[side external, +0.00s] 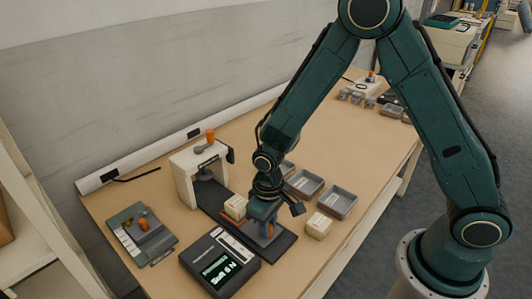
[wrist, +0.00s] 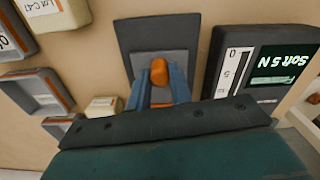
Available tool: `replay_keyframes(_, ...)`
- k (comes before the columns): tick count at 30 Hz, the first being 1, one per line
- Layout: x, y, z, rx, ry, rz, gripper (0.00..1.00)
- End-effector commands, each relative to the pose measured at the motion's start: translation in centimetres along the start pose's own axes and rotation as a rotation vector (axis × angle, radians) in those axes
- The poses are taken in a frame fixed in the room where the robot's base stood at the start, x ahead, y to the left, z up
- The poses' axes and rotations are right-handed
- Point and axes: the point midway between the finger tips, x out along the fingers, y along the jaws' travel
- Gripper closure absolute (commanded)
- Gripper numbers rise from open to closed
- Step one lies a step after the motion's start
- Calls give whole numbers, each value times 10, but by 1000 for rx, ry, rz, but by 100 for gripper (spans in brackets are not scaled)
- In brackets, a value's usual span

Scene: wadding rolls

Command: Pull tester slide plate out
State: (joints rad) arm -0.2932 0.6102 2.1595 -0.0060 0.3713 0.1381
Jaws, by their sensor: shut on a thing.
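The tester has a cream press frame (side external: 186,178) with an orange-topped lever, over a long dark base (side external: 285,245). The base's near end also shows in the wrist view (wrist: 127,32). The grey slide plate (wrist: 172,57) lies on it with an upright orange handle (wrist: 159,72). My gripper (side external: 266,230) is low over the near end of the base. In the wrist view its two blue fingers (wrist: 159,82) are shut on the orange handle. My gripper hides much of the plate in the side view.
A cream block (side external: 235,207) stands beside my gripper, toward the press; another (side external: 318,226) sits on the table. A display unit (side external: 220,262) reading "Soft 5 N" stands close by the base. Grey trays (side external: 338,203) lie on the other side.

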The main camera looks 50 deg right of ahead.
Motion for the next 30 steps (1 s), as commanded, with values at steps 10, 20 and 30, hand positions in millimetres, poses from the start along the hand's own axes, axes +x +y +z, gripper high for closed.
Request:
replay_keyframes(10,-1,0,-1,-1,2,-1,57)
replay_keyframes(20,-1,0,-1,0,1,0,57)
replay_keyframes(30,-18,0,-2,0,3,-1,57)
